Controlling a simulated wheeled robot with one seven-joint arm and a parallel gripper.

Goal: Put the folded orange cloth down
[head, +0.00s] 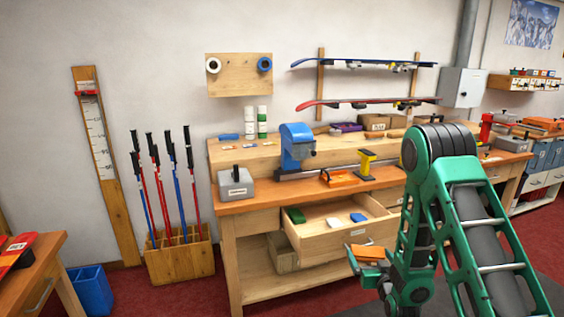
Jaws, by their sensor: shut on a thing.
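My gripper (353,259), at the end of the green arm, is shut on the folded orange cloth (371,253). The cloth is a small flat orange piece, held in front of the bench near the right front of the open drawer (341,243). In this view it sits just below and right of the drawer front. Part of the cloth and of the jaws is hidden by my wrist. The drawer holds a green block (296,215), a white piece (332,222) and a blue piece (358,217), with bare floor around them.
On the workbench (245,207) stand a grey box (235,185), a blue machine (297,146), an orange tool or tray (339,178) and a yellow clamp (367,161). A crate of ski poles (180,257) and a blue bin (90,290) stand left. My arm hides the bench's right part.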

